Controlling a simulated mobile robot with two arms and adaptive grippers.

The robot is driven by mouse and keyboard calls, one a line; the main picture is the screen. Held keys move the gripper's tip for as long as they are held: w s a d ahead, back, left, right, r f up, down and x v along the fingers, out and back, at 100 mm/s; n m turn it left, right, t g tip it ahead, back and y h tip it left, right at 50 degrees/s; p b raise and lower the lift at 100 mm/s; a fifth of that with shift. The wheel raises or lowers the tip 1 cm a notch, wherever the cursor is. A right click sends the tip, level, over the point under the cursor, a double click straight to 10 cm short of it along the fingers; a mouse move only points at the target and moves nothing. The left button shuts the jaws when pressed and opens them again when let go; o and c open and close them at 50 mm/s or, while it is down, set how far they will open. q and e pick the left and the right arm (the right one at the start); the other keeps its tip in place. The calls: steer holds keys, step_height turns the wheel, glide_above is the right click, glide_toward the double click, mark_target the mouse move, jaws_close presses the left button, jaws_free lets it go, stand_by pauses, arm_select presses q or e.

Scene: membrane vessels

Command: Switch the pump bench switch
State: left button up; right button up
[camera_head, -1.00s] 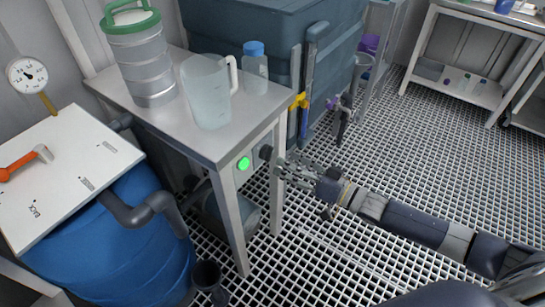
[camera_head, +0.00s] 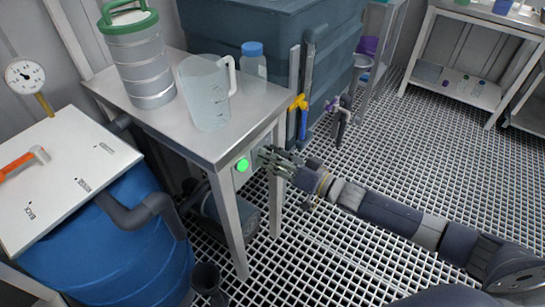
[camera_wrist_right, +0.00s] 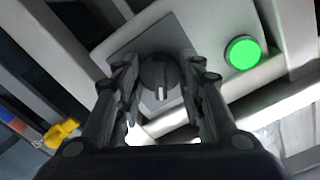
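The pump bench switch is a dark round knob (camera_wrist_right: 158,74) with a white mark, on a grey square plate (camera_wrist_right: 184,32). In the right wrist view it sits between the two fingers of my right gripper (camera_wrist_right: 160,92). The fingers are apart, one on each side of the knob; I cannot tell whether they touch it. A lit green button (camera_wrist_right: 242,52) is to the right of the knob; it also shows in the head view (camera_head: 242,165). In the head view my right gripper (camera_head: 268,157) is at the bench's front panel and hides the knob. My left gripper is not in view.
The bench top (camera_head: 165,120) carries a clear jug (camera_head: 208,95), a blue-capped bottle (camera_head: 253,68) and a stacked metal vessel (camera_head: 138,60). A blue barrel (camera_head: 120,255) stands left. Yellow-handled pipework (camera_head: 299,103) is behind the gripper. The grating floor (camera_head: 400,150) is clear to the right.

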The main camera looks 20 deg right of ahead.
stand_by(0.3)
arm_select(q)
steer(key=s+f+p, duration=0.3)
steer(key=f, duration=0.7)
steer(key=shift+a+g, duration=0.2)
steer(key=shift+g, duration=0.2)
arm_select(e)
steer(key=shift+n, duration=5.9)
steer(key=o, duration=1.1)
